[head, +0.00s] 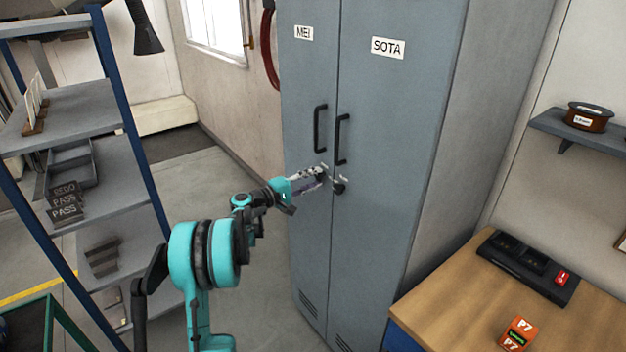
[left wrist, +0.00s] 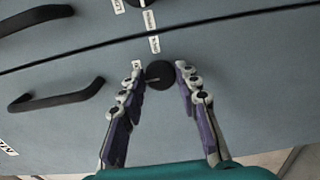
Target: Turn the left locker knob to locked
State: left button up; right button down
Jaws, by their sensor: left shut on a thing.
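The left locker door (head: 308,235) is grey, labelled "MEI", and looks closed. Its black round knob (left wrist: 160,73) sits between the two fingers of my left gripper (left wrist: 160,72) in the left wrist view. A pale mark on the knob points left in that view. One small label (left wrist: 154,44) is above the knob; another is partly hidden by the left finger. I cannot read either. In the head view my left gripper (head: 321,176) reaches the door below its handle and mostly hides this knob. My right gripper is not in view.
The right locker door (head: 378,190), labelled "SOTA", has its own knob (head: 339,187) close beside my gripper. Black bar handles (head: 320,128) stand out above the knobs. A shelf rack (head: 80,135) is at left, a wooden workbench (head: 450,290) at right.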

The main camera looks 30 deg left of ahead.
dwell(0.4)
pick_arm(q)
jog(key=o, duration=1.1)
jog(key=shift+o, duration=0.2)
jog(key=v, duration=1.2)
jog(key=s+d+m+g, duration=0.2)
jog(key=d+g, duration=0.1)
jog(key=d, duration=0.8)
jog(key=s+d+m+g, duration=0.2)
jog(key=d+m+g, duration=0.1)
jog(key=d, duration=0.8)
jog(key=s+d+f+m+g+y, duration=0.1)
jog(key=s+d+f+m+y, duration=0.1)
jog(key=s, duration=0.5)
jog(key=s+d+f+m+g+y, duration=0.1)
jog(key=s+d+f+m+y, duration=0.1)
jog(key=s, duration=0.6)
jog(key=s+d+f+m+g+y, duration=0.1)
jog(key=s+d+f+m+y, duration=0.1)
jog(key=s+d+f+m, duration=0.2)
jog(key=s+d, duration=0.2)
jog(key=s, duration=0.1)
jog(key=shift+s+m+y, duration=0.3)
jog(key=shift+y, duration=0.1)
